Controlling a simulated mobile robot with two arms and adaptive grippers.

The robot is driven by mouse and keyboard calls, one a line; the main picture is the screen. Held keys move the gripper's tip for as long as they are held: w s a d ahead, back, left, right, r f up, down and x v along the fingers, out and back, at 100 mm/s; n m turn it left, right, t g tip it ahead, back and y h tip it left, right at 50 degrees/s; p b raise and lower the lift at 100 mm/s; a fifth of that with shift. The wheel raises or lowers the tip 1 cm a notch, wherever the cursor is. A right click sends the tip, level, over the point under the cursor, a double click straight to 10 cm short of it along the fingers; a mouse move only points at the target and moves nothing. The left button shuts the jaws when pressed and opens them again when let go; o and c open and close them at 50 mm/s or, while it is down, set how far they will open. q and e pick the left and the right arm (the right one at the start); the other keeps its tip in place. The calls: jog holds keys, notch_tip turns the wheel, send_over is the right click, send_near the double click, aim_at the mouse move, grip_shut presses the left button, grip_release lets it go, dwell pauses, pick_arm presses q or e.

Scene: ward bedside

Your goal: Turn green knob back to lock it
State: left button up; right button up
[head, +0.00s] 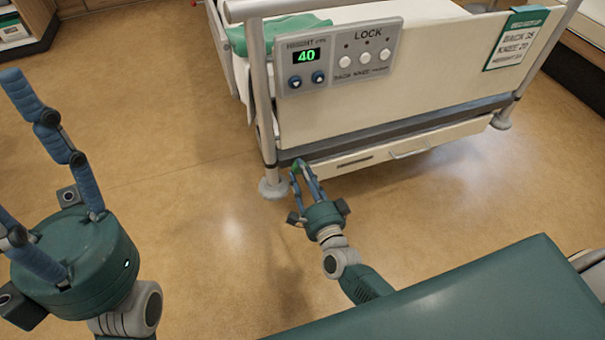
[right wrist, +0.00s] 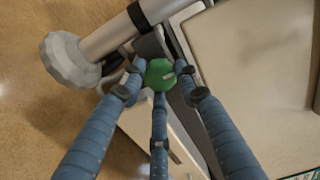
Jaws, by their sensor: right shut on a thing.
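The green knob (right wrist: 160,72) sits at the corner of the bed's foot end, beside the bed leg. It has a small pale mark on its face. In the head view only a bit of green (head: 296,169) shows between my fingers. My right gripper (head: 302,172) is shut on the knob, with its blue fingers around it in the right wrist view (right wrist: 158,82). My left gripper (head: 25,150) is raised at the left of the head view, fingers spread and empty, with one finger cut off by the frame edge.
The bed's footboard (head: 440,75) carries a control panel (head: 338,57) reading 40, with LOCK buttons. A drawer (head: 400,152) lies below it. A bed leg with a round foot (head: 273,187) stands just left of my right gripper. The floor (head: 170,150) at left is clear.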

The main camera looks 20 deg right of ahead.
jog(key=shift+s+a+f, duration=0.15)
jog(key=shift+a+f, duration=0.05)
jog(key=shift+a, duration=0.1)
jog(key=o, duration=1.1)
jog(key=shift+o, duration=0.2)
jog(key=shift+r, duration=0.1)
jog(key=shift+d, duration=0.1)
jog(key=s, duration=1.2)
jog(key=shift+d, duration=0.15)
jog(key=shift+w+r, duration=0.1)
